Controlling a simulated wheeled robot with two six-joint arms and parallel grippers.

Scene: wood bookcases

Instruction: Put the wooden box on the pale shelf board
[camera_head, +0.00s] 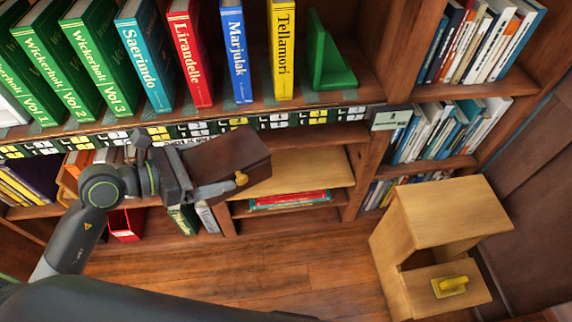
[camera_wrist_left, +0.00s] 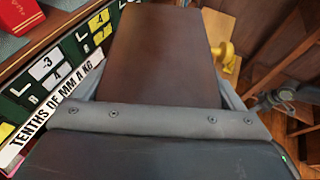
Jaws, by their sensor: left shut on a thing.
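The wooden box (camera_head: 230,158) is dark brown with a yellow knob on its side. It also shows in the left wrist view (camera_wrist_left: 160,60), straight ahead between the fingers. My left gripper (camera_head: 202,172) is shut on the box and holds it tilted in the air in front of the bookcase. The pale shelf board (camera_head: 318,170) lies in the middle bay, below the label strip; in the head view it shows to the right of the box, which covers its left part. The visible part of the board is bare.
Upright books (camera_head: 190,50) and a green bookend (camera_head: 325,55) fill the shelf above. A label strip (camera_head: 275,121) runs along its edge. Flat red books (camera_head: 290,199) lie under the pale board. A wooden step stool (camera_head: 450,212) with a yellow object stands at right.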

